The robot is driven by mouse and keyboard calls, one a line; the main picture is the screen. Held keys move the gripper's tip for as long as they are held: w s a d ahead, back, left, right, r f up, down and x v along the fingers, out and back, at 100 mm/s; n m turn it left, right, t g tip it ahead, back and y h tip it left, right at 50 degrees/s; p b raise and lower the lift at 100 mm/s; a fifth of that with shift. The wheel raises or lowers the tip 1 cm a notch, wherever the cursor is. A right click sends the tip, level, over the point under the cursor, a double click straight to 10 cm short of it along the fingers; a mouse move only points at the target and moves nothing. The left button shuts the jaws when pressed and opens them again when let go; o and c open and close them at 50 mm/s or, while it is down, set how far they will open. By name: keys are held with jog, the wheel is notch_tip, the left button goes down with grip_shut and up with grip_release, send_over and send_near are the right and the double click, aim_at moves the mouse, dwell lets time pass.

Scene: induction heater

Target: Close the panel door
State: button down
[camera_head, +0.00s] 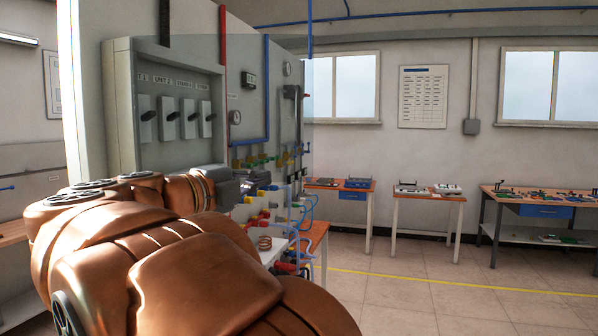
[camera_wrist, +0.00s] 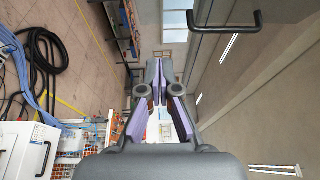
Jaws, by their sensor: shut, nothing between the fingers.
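The grey panel cabinet (camera_head: 122,110) is at the left in the head view, with a row of switches inside its recess. Its door (camera_head: 270,75) looks like a tinted see-through sheet standing open to the right of the cabinet. A dark bar handle (camera_head: 292,92) shows near its outer edge. In the wrist view a black handle (camera_wrist: 226,27) is at the upper right, apart from my gripper (camera_wrist: 161,68). The fingers with purple pads are shut and empty. In the head view my gripper (camera_head: 232,186) is below and right of the switches, partly hidden by my arm.
A bench with valves, blue hoses and a copper coil (camera_head: 265,242) is just right of my gripper. Several worktables (camera_head: 428,196) stand along the far wall. The tiled floor (camera_head: 420,275) at the right is clear.

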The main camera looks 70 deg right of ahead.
jog(key=s+g, duration=0.1)
jog(key=s, duration=0.1)
jog(key=p, duration=0.4)
send_near(310, 170)
jog(key=shift+s+d, duration=1.4)
jog(key=shift+s, duration=0.5)
jog(key=shift+w+d+r+m+y+p, duration=0.15)
jog(key=shift+w+d, duration=0.15)
jog(key=shift+d, duration=0.25)
jog(key=shift+w+d+m+y+p, duration=0.1)
jog(key=shift+w+d+p, duration=0.05)
jog(key=shift+w+d, duration=0.3)
jog(key=shift+w+d+r+m+y+p, duration=0.1)
jog(key=shift+w+d+p, duration=0.1)
jog(key=shift+d, duration=0.4)
